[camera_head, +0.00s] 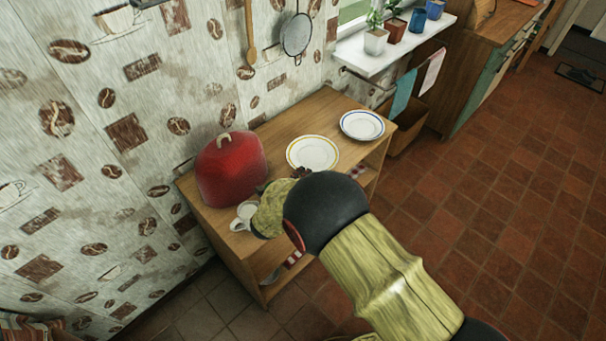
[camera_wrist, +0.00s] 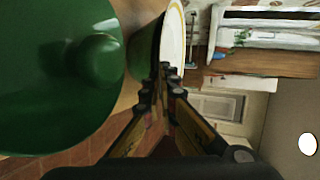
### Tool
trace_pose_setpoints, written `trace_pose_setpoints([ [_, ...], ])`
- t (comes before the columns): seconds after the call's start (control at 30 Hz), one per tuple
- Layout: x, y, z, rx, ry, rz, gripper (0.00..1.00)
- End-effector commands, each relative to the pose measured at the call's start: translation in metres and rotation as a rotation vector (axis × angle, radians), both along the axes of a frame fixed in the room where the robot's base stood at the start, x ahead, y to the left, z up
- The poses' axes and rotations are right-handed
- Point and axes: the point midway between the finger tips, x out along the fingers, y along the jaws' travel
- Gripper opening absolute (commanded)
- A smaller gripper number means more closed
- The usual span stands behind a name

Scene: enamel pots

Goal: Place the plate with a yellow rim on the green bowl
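The plate with a yellow rim (camera_head: 312,152) shows in the head view just beyond my gripper. In the wrist view the plate (camera_wrist: 173,38) is edge-on at the fingertips. My gripper (camera_wrist: 168,72) has its fingertips drawn together on the plate's near rim. A green bowl (camera_wrist: 143,50) shows beneath the plate in the wrist view. I cannot tell whether plate and bowl touch. In the head view, the bowl is hidden and my arm covers most of the gripper.
On the wooden shelf unit (camera_head: 268,131) stand a red pot (camera_head: 230,170), a white cup (camera_head: 240,222) and a blue-rimmed plate (camera_head: 362,125). The patterned wall is behind; tiled floor (camera_head: 500,200) is clear at right.

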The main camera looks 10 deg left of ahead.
Motion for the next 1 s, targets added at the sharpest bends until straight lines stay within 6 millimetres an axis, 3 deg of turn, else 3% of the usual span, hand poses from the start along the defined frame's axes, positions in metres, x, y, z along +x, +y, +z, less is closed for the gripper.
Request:
trace_pose_setpoints([
  [0.1, 0.000, 0.000, -0.003, 0.000, -0.002, 0.000, 0.00],
  [0.5, 0.000, 0.000, -0.003, 0.000, 0.000, 0.000, 0.23],
  [0.83, 0.000, 0.000, -0.001, 0.000, 0.000, 0.000, 0.23],
  [1.0, 0.000, 0.000, 0.012, 0.000, 0.000, 0.000, 0.23],
])
